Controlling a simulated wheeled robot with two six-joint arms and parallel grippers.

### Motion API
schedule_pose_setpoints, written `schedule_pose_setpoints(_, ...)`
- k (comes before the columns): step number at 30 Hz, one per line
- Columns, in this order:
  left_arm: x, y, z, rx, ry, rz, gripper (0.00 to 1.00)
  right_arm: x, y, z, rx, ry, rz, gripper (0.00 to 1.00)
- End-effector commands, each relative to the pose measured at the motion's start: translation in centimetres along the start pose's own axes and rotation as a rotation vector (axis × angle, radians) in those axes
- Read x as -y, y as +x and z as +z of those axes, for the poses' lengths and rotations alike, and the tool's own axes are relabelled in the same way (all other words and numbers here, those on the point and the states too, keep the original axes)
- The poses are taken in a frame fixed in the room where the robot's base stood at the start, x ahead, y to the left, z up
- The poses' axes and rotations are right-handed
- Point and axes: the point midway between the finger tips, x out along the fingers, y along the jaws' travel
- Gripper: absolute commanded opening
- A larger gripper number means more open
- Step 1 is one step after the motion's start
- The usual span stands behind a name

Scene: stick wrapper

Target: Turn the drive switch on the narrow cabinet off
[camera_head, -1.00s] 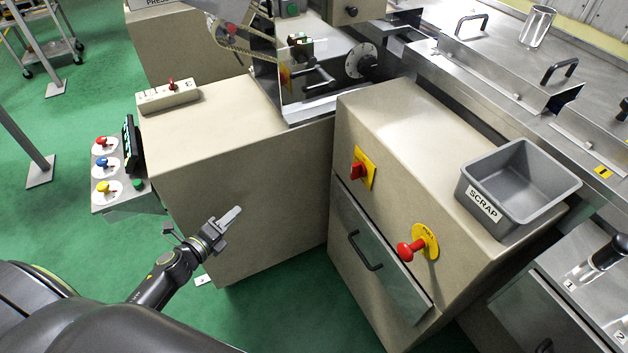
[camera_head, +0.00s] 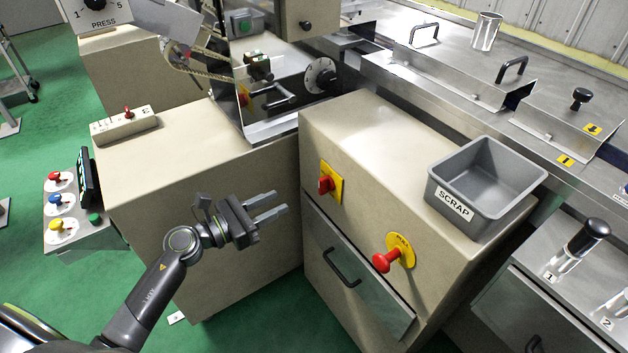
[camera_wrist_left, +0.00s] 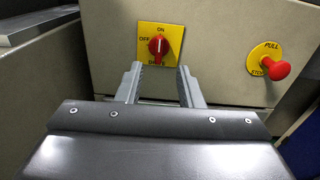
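The narrow cabinet (camera_head: 385,130) is beige and stands right of the middle in the head view. Its drive switch is a red knob on a yellow plate (camera_head: 331,184) at the upper left of the front. In the left wrist view the red knob (camera_wrist_left: 158,46) points up toward ON, with OFF marked to its left. My left gripper (camera_head: 275,206) is open and empty. It is left of the switch, fingers toward it and apart from it; in the wrist view the switch lies ahead between the fingertips (camera_wrist_left: 160,80). My right gripper is in neither view now.
A red pull knob on a yellow disc (camera_head: 388,260) sticks out right of the switch. A drawer handle (camera_head: 342,268) juts out below. A grey SCRAP bin (camera_head: 484,190) stands on the cabinet top. A wider beige cabinet (camera_head: 190,190) stands behind my left gripper.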

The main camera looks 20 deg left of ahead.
Motion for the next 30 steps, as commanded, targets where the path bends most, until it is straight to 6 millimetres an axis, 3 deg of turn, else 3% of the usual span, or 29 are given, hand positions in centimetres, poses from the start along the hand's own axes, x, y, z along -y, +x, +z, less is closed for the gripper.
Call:
schedule_pose_setpoints(9, 0.0, 7.0, 0.2, 0.003, -0.004, 0.001, 0.34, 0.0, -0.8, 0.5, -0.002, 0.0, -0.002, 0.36)
schedule_pose_setpoints(15, 0.0, 10.1, 0.1, 0.002, -0.002, 0.0, 0.34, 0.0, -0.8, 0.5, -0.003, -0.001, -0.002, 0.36)
schedule_pose_setpoints(21, 0.0, 11.3, 0.0, 0.001, -0.002, 0.0, 0.34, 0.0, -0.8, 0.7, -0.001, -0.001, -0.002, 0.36)
schedule_pose_setpoints(29, 0.0, 11.4, 0.0, 0.0, -0.002, 0.001, 0.34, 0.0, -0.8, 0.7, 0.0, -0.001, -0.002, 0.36)
schedule_pose_setpoints(30, 0.0, 11.4, 0.0, 0.0, -0.002, 0.001, 0.3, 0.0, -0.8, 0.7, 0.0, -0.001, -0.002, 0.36)
